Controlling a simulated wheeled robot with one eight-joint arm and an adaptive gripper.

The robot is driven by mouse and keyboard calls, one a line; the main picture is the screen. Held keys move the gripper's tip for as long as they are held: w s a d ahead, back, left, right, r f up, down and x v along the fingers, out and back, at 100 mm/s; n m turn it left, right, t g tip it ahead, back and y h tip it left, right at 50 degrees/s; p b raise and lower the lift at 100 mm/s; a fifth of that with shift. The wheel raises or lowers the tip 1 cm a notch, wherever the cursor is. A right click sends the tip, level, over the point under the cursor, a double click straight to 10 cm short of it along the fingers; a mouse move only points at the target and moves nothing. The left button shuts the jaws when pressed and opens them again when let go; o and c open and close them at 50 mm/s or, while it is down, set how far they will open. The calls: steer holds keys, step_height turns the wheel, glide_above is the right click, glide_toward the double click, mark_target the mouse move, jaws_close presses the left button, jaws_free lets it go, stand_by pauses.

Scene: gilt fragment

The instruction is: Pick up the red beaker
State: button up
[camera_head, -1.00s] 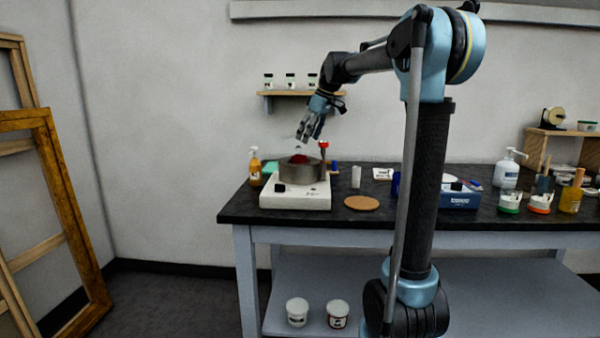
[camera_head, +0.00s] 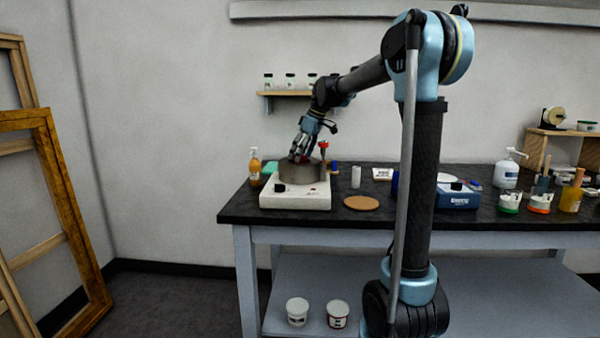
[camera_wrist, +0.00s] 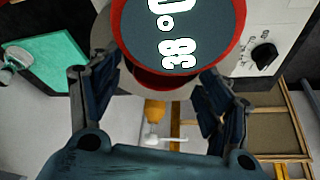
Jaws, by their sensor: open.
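The red beaker (camera_head: 303,160) is in the grey metal pot (camera_head: 301,174) on a white hotplate (camera_head: 295,195), mostly covered by my fingers in the head view. My gripper (camera_head: 299,156) points down at the pot's mouth. In the wrist view my gripper (camera_wrist: 155,80) has its two fingers spread wide. A round red-rimmed dial reading 38° (camera_wrist: 178,30) fills the top middle there. Dark red surface shows beneath it between the fingers; I cannot tell whether it is the beaker. Contact with the beaker cannot be seen.
A red-topped upright probe (camera_head: 323,146) stands at the pot's right side, close to my gripper. A cork disc (camera_head: 361,203) lies to the right. A jar shelf (camera_head: 288,94) is above.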

steer(key=c, duration=1.5)
steer(key=shift+r, duration=0.15)
step_height(320, 180, up, 10)
steer(key=shift+f, duration=0.2)
